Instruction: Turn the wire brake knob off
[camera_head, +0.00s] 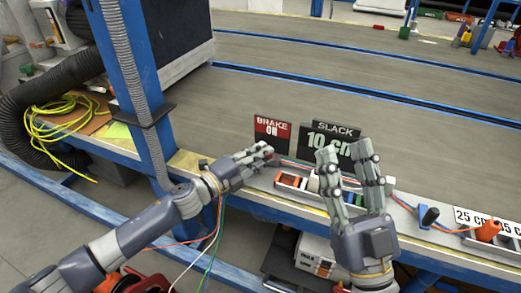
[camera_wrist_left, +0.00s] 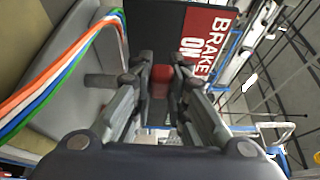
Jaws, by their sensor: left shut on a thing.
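A red knob (camera_wrist_left: 161,76) sits between the fingertips of my left gripper (camera_wrist_left: 160,72) in the left wrist view, below the red and black sign (camera_wrist_left: 205,40) reading BRAKE ON. My left gripper is shut on this knob. In the head view my left gripper (camera_head: 262,156) reaches to the table edge just below the same BRAKE ON sign (camera_head: 272,129), and its fingers hide the knob there. My right gripper (camera_head: 346,156) is open and empty, its fingers pointing up in front of the SLACK sign.
The black SLACK sign (camera_head: 328,142) reads 10 cm. A small tray (camera_head: 290,181) with coloured parts lies along the edge, with a blue-handled item (camera_head: 428,215) and an orange item (camera_head: 488,230) to the right. A black ribbed hose (camera_head: 45,85) and yellow cable (camera_head: 55,130) lie at left. The grey tabletop behind is largely clear.

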